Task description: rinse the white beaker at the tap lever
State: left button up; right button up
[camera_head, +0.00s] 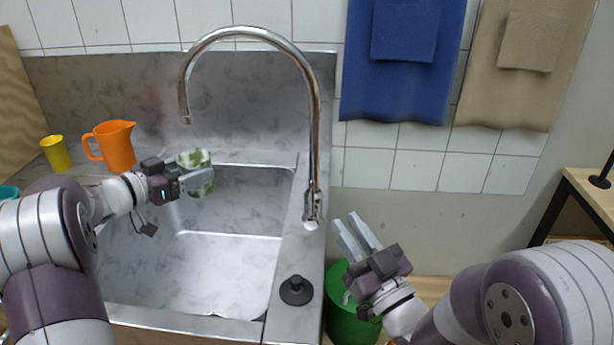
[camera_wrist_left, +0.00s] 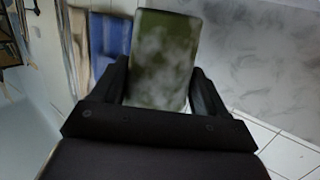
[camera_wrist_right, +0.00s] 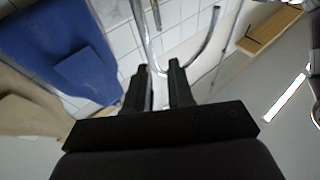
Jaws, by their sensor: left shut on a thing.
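A green-and-white mottled beaker (camera_head: 193,158) is held by my left gripper (camera_head: 200,180) above the left back of the sink basin. Its mottled side also fills the space between the fingers in the left wrist view (camera_wrist_left: 162,60). No plain white beaker shows. The chrome tap (camera_head: 313,130) arches over the basin, its spout ending just above and left of the beaker. The small tap lever (camera_head: 311,212) is at the tap's base. My right gripper (camera_head: 345,219) is open and empty, just right of the lever and apart from it.
The sink basin (camera_head: 235,265) is empty below the beaker. An orange jug (camera_head: 116,146) and a yellow cup (camera_head: 56,153) stand left on the counter. A black knob (camera_head: 296,290) is at front right. A green bin (camera_head: 350,322) stands below my right gripper. Blue (camera_head: 400,90) and beige (camera_head: 508,95) towels hang behind.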

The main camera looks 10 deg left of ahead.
aim_at(313, 188)
jog(key=shift+t+y, duration=0.3)
jog(key=w+a, duration=0.2)
jog(key=w, duration=0.1)
jog(key=w+a, duration=0.3)
jog(key=w+a+r, duration=0.1)
jog(key=w+a, duration=0.1)
jog(key=w, duration=0.1)
jog(key=shift+w+a, duration=0.1)
jog(key=shift+a, duration=0.1)
jog(key=shift+x, duration=1.45)
jog(key=shift+r, duration=0.1)
